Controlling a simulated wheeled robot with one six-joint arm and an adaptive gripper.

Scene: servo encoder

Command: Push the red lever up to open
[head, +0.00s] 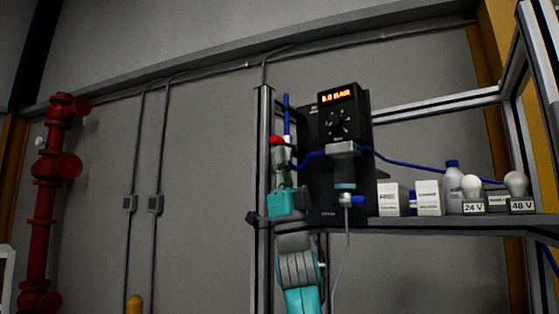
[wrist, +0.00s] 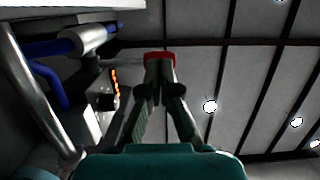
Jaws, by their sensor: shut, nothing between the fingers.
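The red lever (head: 277,140) is at the upper left of the black panel, beside an upright blue tube. In the wrist view the red lever (wrist: 161,54) shows as a red band just beyond my fingertips. My gripper (head: 279,160) points upward from below, with its tips close under the lever; I cannot tell whether they touch it. In the wrist view my gripper (wrist: 160,72) has its fingers together and empty, and they hide part of the lever. The lit display (head: 338,97) appears to read 0.0 BAR.
The black panel (head: 360,120) stands right of my gripper, beside a metal post (head: 264,160). Blue tubing (head: 420,167) runs right from it. The shelf (head: 460,223) holds white boxes (head: 428,198), a bottle (head: 452,180) and bulbs. Red pipework (head: 46,170) stands far left.

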